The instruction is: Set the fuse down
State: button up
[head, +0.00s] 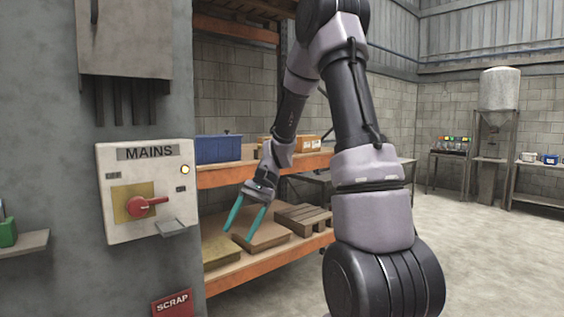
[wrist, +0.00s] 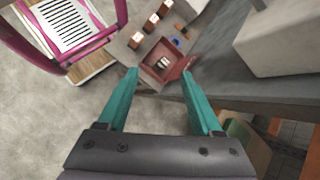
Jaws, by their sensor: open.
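My gripper (head: 240,233) is open in the head view, its two teal fingers pointing down in front of the orange shelving. In the wrist view my gripper (wrist: 160,76) has its fingers wide apart with nothing held between them. Beyond the fingertips is an open red box (wrist: 187,66) with a small pale item (wrist: 163,62) inside. That item is too small to tell whether it is the fuse. I cannot make out a fuse for certain in either view.
A grey MAINS box (head: 150,212) with a red handle (head: 148,203) is on the left wall, above a red SCRAP sign (head: 172,303). Shelving (head: 262,268) stands behind my gripper. In the wrist view a pink-framed cart (wrist: 28,45) is upper left and a grey bench (wrist: 235,90) right.

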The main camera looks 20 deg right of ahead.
jog(key=s+d+r+n+t+h, duration=0.1)
jog(key=s+d+r+t+h, duration=0.1)
jog(key=s+r+t, duration=0.3)
jog(key=s+d+r+n+t+h, duration=0.2)
jog(key=s+r+t, duration=0.3)
jog(key=r, duration=0.9)
jog(key=s+d+h, duration=0.1)
jog(key=s, duration=0.2)
jog(key=shift+s+d, duration=0.2)
jog(key=shift+d, duration=0.2)
